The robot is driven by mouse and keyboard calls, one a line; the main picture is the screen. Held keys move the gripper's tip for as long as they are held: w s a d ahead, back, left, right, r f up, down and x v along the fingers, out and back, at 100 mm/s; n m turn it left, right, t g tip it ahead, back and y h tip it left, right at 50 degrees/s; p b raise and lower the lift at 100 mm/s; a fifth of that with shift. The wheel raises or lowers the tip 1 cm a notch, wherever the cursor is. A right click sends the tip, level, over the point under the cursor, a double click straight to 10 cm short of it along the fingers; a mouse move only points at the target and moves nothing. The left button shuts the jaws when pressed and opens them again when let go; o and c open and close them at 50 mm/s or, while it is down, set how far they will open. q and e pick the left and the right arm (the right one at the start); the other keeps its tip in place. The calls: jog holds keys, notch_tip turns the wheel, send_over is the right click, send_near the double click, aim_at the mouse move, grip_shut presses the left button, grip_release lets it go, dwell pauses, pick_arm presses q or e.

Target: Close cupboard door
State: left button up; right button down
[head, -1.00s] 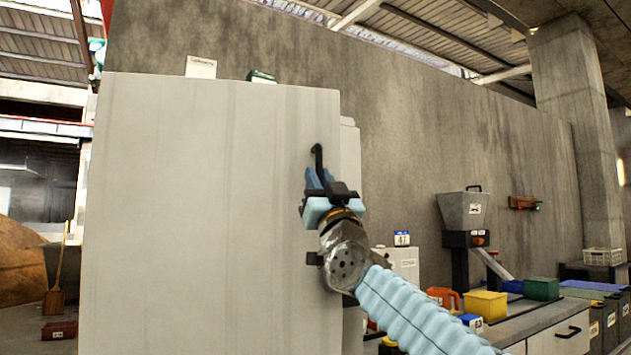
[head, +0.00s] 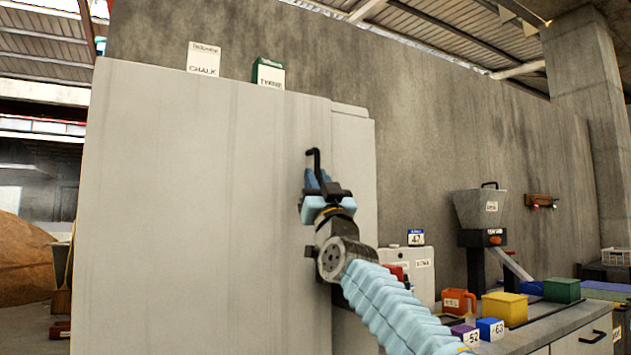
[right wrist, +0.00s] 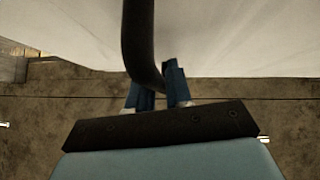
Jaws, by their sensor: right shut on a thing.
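The cupboard door (head: 200,210) is a large pale grey panel that fills the left and middle of the head view. Its black bar handle (head: 314,156) is near its right edge. More of the pale cupboard (head: 354,170) shows to the right of that edge; I cannot tell how wide any gap is. My right gripper (head: 318,181) is shut on the handle with its blue fingers. In the right wrist view, the handle (right wrist: 138,35) curves down between the fingers (right wrist: 156,88), and the pale door face lies behind. My left gripper is not in view.
A chalk box (head: 203,58) and a green-and-white box (head: 268,74) stand on top of the cupboard. A concrete wall stands behind.

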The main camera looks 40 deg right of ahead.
jog(key=c, duration=1.1)
grip_release()
jog(key=shift+w+d+f, duration=0.1)
jog(key=shift+w+f, duration=0.05)
jog(key=shift+w, duration=0.1)
jog(key=shift+c, duration=0.2)
pick_arm(q)
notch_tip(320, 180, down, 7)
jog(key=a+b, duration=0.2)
jog(key=b, duration=0.5)
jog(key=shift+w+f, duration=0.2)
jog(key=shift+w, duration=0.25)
pick_arm(e)
jog(key=v, duration=1.4)
